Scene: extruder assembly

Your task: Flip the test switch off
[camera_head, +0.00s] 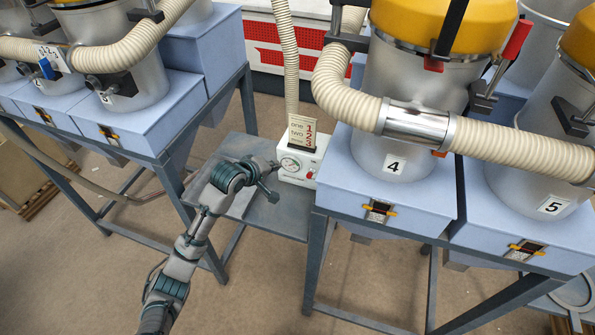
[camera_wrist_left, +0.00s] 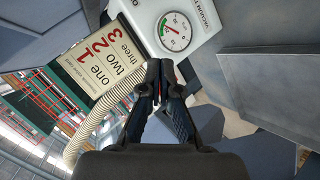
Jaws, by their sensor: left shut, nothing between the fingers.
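A white box (camera_head: 302,160) with a round pressure gauge (camera_head: 290,165) and small red parts on its front stands on a grey shelf between two blue benches. In the left wrist view the white box (camera_wrist_left: 190,20) fills the top, with the gauge (camera_wrist_left: 174,31) facing me. My left gripper (camera_head: 270,167) is at the box's left front side. In the left wrist view its fingertips (camera_wrist_left: 160,80) are together, empty, just below the gauge. I cannot tell whether they touch the box. I cannot make out the test switch for certain; the fingers may hide it. My right gripper is out of view.
A card with "one two three" (camera_head: 301,133) stands at the box's top. A ribbed hose (camera_head: 288,60) rises behind it. Blue benches with metal drums, marked 4 (camera_head: 394,164) and 5, stand to the right; another bench (camera_head: 150,125) stands left. The grey shelf (camera_head: 265,212) has bare room in front.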

